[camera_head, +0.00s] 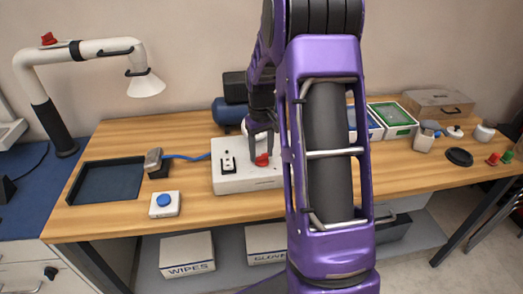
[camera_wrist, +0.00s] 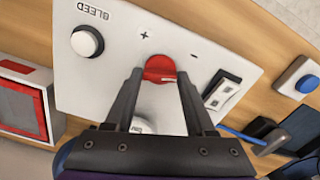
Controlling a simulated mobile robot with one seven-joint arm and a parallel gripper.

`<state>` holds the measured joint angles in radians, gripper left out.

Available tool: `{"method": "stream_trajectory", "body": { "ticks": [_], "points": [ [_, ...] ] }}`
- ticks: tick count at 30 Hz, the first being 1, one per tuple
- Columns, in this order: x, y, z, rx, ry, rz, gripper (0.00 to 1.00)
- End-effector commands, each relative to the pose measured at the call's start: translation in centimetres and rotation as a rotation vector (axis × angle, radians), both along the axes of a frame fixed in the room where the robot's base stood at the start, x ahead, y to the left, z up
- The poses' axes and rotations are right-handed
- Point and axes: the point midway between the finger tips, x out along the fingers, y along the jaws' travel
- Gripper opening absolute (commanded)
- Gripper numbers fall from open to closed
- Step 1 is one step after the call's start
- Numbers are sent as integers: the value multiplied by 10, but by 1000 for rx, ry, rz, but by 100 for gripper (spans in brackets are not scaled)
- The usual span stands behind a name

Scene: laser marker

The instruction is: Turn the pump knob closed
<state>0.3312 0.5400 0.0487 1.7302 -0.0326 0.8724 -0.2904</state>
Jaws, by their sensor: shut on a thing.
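The white pump box (camera_head: 228,183) stands on the wooden bench in the head view, partly hidden behind my arm. Its top panel (camera_wrist: 110,75) fills much of the wrist view, with "BLEED" lettering and plus and minus marks. The red knob (camera_wrist: 160,66) sits between those marks, with a pale line on its lower right. It also shows in the head view (camera_head: 262,160). My gripper (camera_wrist: 160,74) has one finger on each side of the knob and is shut on it. In the head view my gripper (camera_head: 262,146) points down onto the box.
A rocker switch (camera_wrist: 222,92) and a round white button (camera_wrist: 87,41) flank the knob. A blue button box (camera_head: 164,204), dark tray (camera_head: 105,184) and lamp-like extraction arm (camera_head: 95,48) are at left. Trays (camera_head: 392,118) are at right. Bare wood lies in front of the box.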

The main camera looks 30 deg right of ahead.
Motion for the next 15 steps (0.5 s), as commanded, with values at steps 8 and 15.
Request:
{"method": "stream_trajectory", "body": {
  "ticks": [8, 15],
  "points": [
    [1, 0, 1, -1, -4, 241, 0],
    [1, 0, 1, -1, -4, 392, 0]
  ]
}}
